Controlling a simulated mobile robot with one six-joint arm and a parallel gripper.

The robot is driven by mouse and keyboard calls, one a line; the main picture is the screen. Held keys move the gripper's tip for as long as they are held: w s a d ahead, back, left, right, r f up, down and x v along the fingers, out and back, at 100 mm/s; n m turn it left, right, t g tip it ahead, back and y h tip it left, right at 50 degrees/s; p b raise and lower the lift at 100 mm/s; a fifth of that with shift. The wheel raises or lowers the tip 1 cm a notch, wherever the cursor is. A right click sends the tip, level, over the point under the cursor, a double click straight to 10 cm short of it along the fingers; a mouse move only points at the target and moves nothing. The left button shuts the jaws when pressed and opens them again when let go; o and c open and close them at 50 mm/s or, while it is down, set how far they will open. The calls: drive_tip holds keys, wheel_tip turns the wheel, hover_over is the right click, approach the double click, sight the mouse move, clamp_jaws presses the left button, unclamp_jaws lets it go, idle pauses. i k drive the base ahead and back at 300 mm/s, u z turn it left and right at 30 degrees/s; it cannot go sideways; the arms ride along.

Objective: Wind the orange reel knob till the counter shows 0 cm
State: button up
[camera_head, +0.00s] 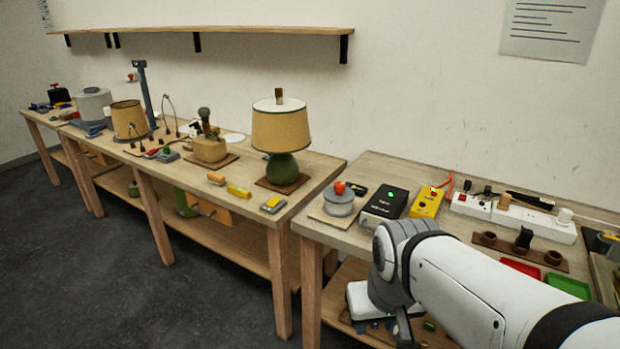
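The orange-red knob (339,187) sits on top of a grey round reel (337,199). The reel stands on a thin wooden board (321,217) at the left end of the right bench. A counter reading cannot be made out; a black box (384,204) with a lit green spot and small pale lettering stands just right of the reel. My white arm reaches in from the lower right and bends down at the bench's front edge, apart from the knob. I cannot make out my gripper's fingers.
A yellow box (426,202), a white power strip (513,216), a brown holder (519,250), a red tray (521,267) and a green tray (568,287) are farther right. A lamp (280,139) stands on the left bench. A gap separates the benches; a shelf (222,31) hangs above.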

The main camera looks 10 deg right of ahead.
sight(339, 187)
drive_tip(key=z, duration=0.2)
drive_tip(key=i, duration=0.85)
drive_tip(key=u, duration=0.1)
